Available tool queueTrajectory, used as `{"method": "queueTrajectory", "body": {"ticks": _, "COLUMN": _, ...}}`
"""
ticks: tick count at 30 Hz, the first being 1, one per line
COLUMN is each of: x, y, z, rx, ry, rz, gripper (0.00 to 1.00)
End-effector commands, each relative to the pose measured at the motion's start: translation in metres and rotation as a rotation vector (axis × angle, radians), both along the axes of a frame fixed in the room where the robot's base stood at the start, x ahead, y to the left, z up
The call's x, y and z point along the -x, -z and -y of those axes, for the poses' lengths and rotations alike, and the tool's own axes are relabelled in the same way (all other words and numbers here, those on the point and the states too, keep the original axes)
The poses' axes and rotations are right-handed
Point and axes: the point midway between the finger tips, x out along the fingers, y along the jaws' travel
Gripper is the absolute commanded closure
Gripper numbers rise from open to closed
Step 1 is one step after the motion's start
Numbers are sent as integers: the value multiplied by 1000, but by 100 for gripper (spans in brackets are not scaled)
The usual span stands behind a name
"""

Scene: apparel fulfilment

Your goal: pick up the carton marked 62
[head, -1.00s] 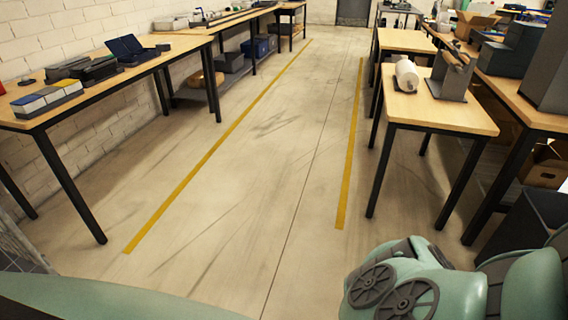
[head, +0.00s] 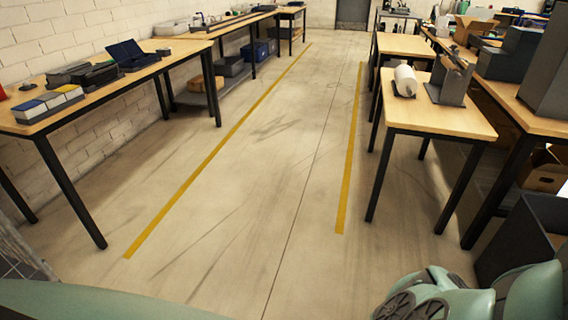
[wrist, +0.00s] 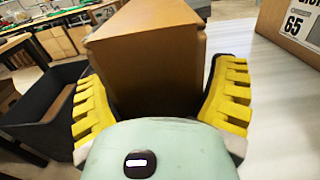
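A plain brown carton (wrist: 150,50) stands between the yellow-padded fingers of my gripper (wrist: 160,100) in the wrist view. The fingers lie along its left and right sides and appear to press on it. No number shows on the faces in view, and its lower part is hidden behind my gripper. A second carton marked 65 (wrist: 290,22) sits on a white surface to the right, apart from my gripper. My gripper and both cartons are out of the head view.
The white surface (wrist: 275,110) is clear near my gripper on the right. A dark open bin (wrist: 45,105) is at the left. In the head view, benches (head: 440,112) line both sides of an open aisle (head: 265,190) with yellow floor lines.

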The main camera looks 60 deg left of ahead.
Motion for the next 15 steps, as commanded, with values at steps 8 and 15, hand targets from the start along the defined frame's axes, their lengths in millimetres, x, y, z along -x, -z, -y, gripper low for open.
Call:
{"method": "queueTrajectory", "body": {"ticks": 8, "x": 0, "y": 0, "z": 0, "rx": 1, "ry": 0, "rz": 1, "gripper": 53}}
{"method": "queueTrajectory", "body": {"ticks": 15, "x": 0, "y": 0, "z": 0, "rx": 1, "ry": 0, "rz": 1, "gripper": 78}}
